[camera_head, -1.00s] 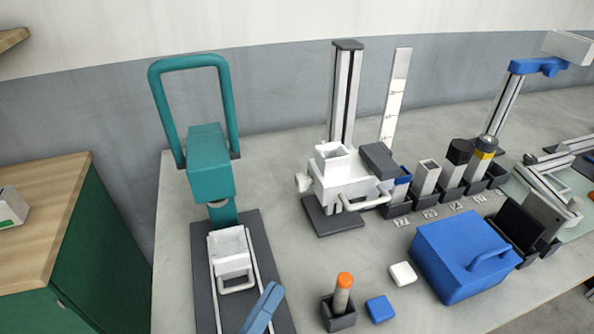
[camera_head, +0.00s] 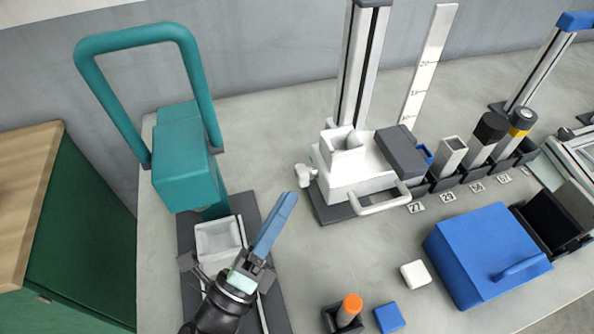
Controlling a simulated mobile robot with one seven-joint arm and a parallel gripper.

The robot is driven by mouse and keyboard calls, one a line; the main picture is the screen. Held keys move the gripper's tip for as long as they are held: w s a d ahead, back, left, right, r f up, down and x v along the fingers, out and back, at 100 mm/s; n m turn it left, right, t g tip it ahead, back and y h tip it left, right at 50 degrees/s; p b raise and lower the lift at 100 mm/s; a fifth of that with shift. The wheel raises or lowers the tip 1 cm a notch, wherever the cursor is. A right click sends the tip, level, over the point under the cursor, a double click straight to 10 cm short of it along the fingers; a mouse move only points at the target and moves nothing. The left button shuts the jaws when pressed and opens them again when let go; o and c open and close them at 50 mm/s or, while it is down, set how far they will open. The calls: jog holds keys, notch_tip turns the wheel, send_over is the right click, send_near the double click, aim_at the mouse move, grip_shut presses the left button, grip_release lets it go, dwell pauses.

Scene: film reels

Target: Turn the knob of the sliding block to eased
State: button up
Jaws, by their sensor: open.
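The sliding block (camera_head: 352,178) is a white carriage with an open-topped box and a dark grey block on it, at the foot of an upright rail (camera_head: 362,65). Its white knob (camera_head: 304,175) sticks out on the left side. A white loop handle (camera_head: 384,203) is at its front. The knob's setting and any eased mark are too small to read. My gripper (camera_head: 240,272) is at the bottom, left of and nearer than the knob, apart from it. It is open. A blue bar-like part extends up and right from it toward the knob.
A teal press (camera_head: 182,165) with a tall loop handle stands left, with a white tray (camera_head: 218,240) before it. A blue box (camera_head: 487,255) is at right. An orange-topped post (camera_head: 349,308), white block (camera_head: 414,274) and blue block (camera_head: 389,317) lie in front.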

aim_at(298, 181)
jog(key=shift+p+x, duration=0.5)
jog(key=shift+x, duration=1.9)
jog(key=shift+c, duration=0.2)
grip_shut()
